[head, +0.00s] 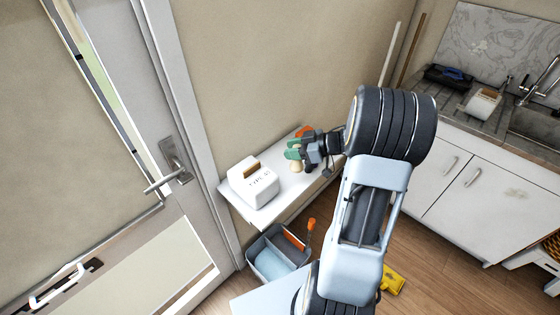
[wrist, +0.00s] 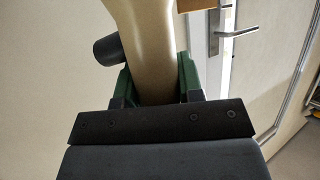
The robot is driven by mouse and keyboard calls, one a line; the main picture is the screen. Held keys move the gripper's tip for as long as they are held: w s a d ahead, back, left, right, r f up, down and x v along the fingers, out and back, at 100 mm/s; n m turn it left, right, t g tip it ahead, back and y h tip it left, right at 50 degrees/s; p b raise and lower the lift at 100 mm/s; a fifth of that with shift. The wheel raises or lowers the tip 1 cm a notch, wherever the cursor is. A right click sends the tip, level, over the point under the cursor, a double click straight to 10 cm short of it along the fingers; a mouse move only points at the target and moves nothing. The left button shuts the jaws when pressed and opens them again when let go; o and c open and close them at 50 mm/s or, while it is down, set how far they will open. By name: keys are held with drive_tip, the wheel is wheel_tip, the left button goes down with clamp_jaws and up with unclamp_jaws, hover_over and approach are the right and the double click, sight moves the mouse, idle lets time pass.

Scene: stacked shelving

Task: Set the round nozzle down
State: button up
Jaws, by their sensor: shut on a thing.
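My gripper (head: 294,150) has green fingers and is at the white shelf (head: 284,196), near the wall. It is shut on a tan, rounded piece that I take for the round nozzle (head: 297,167). In the wrist view the nozzle (wrist: 147,45) rises between the green fingers, with its far end out of the frame. A dark cylinder (wrist: 107,50) shows beside it on the left. I cannot tell whether the nozzle touches the shelf. My wrist hides part of the shelf behind it.
A white box with dark lettering (head: 253,184) stands on the shelf, left of my gripper. An orange thing (head: 304,131) is just behind it. A grey bin (head: 276,259) stands below. The door (head: 92,120) is at left, the sink counter (head: 480,110) at right.

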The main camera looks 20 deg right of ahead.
drive_tip(key=shift+w+a+f, duration=0.35)
drive_tip(key=shift+w+f, duration=0.4)
drive_tip(key=shift+f, duration=0.75)
drive_tip(key=shift+w+a+f, duration=0.4)
drive_tip(key=shift+w+f, duration=0.35)
drive_tip(key=shift+f, duration=0.8)
drive_tip(key=shift+w+a+f, duration=0.35)
drive_tip(key=shift+w+f, duration=0.4)
drive_tip(key=shift+f, duration=0.75)
drive_tip(key=shift+f, duration=0.1)
drive_tip(key=o, duration=0.7)
drive_tip(key=shift+c, duration=0.2)
